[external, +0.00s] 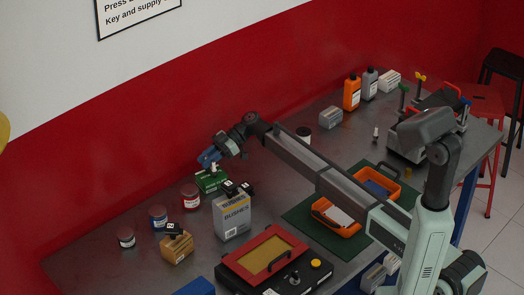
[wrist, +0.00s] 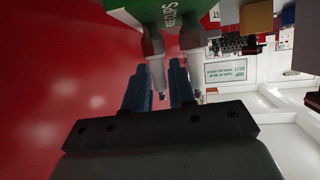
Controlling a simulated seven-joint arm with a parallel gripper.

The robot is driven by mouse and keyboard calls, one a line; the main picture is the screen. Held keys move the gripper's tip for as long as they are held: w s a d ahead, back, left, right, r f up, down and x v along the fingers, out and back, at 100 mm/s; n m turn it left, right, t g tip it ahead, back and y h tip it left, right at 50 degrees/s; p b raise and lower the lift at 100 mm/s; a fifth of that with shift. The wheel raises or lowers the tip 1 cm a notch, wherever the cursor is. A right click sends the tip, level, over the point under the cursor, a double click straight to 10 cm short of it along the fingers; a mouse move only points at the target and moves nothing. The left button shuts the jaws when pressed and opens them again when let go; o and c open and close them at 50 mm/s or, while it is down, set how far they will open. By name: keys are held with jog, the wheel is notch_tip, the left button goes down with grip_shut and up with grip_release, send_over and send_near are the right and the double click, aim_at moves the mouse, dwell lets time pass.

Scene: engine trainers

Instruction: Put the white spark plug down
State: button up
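My gripper (external: 208,157), with blue fingers, points down over a green box (external: 211,181) at the back left of the table. In the external view a small white part, the white spark plug (external: 213,168), shows between the fingertips and the box. The wrist view shows the fingers (wrist: 158,75) apart, with the narrow end of a grey and white plug (wrist: 152,43) between them and a visible gap. Its other end meets the green box (wrist: 172,14); whether it sits in it or on it is unclear. A second similar plug (wrist: 207,32) is beside it.
Red-labelled jars (external: 190,197), a grey bushes box (external: 232,214) and a tan box (external: 177,246) crowd the area near my gripper. Orange trays (external: 335,222) lie on a green mat. Another small white plug-like part (external: 376,133) stands alone on bare table toward the back right.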

jog(key=shift+r, duration=0.15)
jog(key=v, duration=1.2)
dwell(0.4)
